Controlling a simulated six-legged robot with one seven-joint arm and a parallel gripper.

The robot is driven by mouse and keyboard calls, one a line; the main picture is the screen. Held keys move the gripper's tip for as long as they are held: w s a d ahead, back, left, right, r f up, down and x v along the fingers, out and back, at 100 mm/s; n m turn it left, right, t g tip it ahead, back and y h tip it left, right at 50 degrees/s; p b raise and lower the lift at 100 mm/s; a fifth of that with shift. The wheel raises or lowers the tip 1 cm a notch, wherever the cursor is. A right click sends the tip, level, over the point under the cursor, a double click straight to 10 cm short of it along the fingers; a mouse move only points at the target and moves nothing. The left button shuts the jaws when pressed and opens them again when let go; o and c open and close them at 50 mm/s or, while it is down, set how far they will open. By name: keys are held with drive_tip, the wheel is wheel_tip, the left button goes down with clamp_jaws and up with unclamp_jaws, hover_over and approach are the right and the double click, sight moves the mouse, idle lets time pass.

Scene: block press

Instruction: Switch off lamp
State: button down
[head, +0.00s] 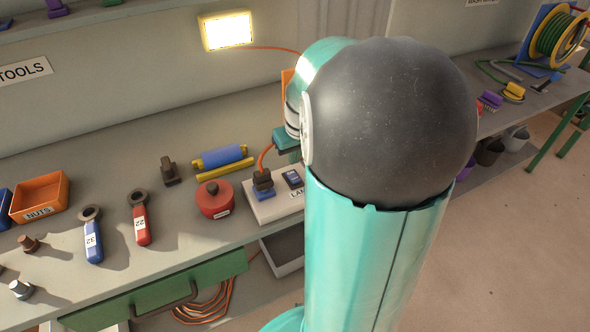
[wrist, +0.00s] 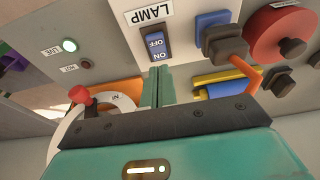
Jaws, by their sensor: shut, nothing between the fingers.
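The lamp (head: 228,31) on the back wall glows bright. A pale switch box (head: 268,206) on the bench carries a dark blue rocker switch (head: 292,179) beside a LAMP label. In the wrist view the rocker (wrist: 156,43) shows OFF and ON markings, with the LAMP label (wrist: 149,13) at its OFF end. My gripper (wrist: 157,80) is shut and empty, its teal fingers just beyond the rocker's ON end. I cannot tell whether they touch the box. In the head view my arm hides most of the gripper and part of the box.
A black plug (head: 263,180) with an orange cable sits in a blue socket beside the switch. A red round container (head: 215,199), blue roller (head: 221,156) and wrenches lie to the left. In the wrist view a red knob (wrist: 80,95) and indicator lights are close by at left.

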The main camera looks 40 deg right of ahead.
sight(295, 179)
wheel_tip(295, 179, down, 5)
drive_tip(key=shift+s+f, duration=0.1)
drive_tip(key=shift+a, duration=0.1)
idle(0.3)
drive_tip(key=shift+s+f, duration=0.3)
drive_tip(key=shift+f, duration=0.15)
drive_tip(key=shift+w+d+r, duration=0.2)
drive_tip(key=shift+w+r, duration=0.05)
drive_tip(key=shift+w, duration=0.45)
drive_tip(key=shift+r, duration=0.1)
